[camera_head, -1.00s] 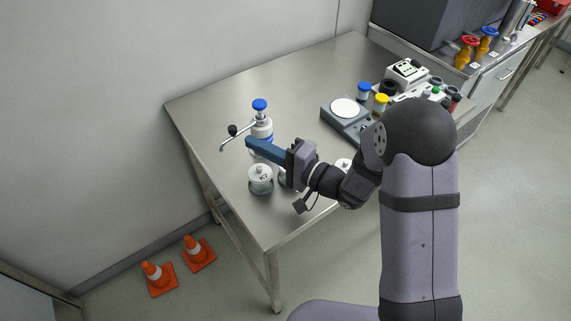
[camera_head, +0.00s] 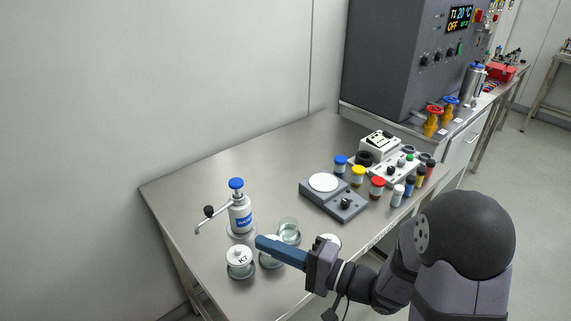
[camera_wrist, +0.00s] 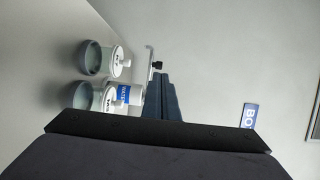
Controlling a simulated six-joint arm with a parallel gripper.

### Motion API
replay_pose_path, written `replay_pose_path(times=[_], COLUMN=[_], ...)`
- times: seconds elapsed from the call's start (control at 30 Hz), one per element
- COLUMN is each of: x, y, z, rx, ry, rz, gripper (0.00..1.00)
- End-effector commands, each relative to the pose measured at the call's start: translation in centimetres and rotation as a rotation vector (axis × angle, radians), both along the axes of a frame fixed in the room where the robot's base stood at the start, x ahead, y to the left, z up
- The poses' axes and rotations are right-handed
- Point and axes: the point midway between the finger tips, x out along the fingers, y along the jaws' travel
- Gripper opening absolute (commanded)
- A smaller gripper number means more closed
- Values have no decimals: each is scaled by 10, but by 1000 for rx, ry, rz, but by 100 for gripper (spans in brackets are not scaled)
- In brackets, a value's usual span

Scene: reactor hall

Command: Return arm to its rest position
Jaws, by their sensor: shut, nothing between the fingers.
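My gripper (camera_head: 262,243) is in the head view, at the front of the steel table (camera_head: 200,183). Its blue fingers are shut together with nothing between them and point left. They pass in front of a lidded glass jar (camera_head: 271,261), partly covering it. The fingers also show shut in the wrist view (camera_wrist: 160,78). A jar marked K7 (camera_head: 240,268) stands to the left of that jar, and an open glass (camera_head: 289,226) stands behind the fingers. A white pump bottle (camera_head: 240,216) with a blue top stands just behind and left of the fingertips.
A grey scale (camera_head: 344,204), colour-capped small bottles (camera_head: 377,188) and a white device (camera_head: 380,146) stand at the table's right. A dark control cabinet (camera_head: 391,62) rises behind them. The table's back middle is clear. A pale wall (camera_head: 150,90) borders the left.

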Motion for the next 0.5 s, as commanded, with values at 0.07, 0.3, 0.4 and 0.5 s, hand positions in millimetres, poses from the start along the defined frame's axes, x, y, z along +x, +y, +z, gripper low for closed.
replay_pose_path(times=[0.07,0.3,0.4,0.5], x=[-6,-60,-96,-131], y=[3,16,14,1], z=[-1,-16,-31,-51], rx=[-9,-126,-240,-390], ry=[13,142,226,306], rz=[24,232,352,454], gripper=[0,0,0,0])
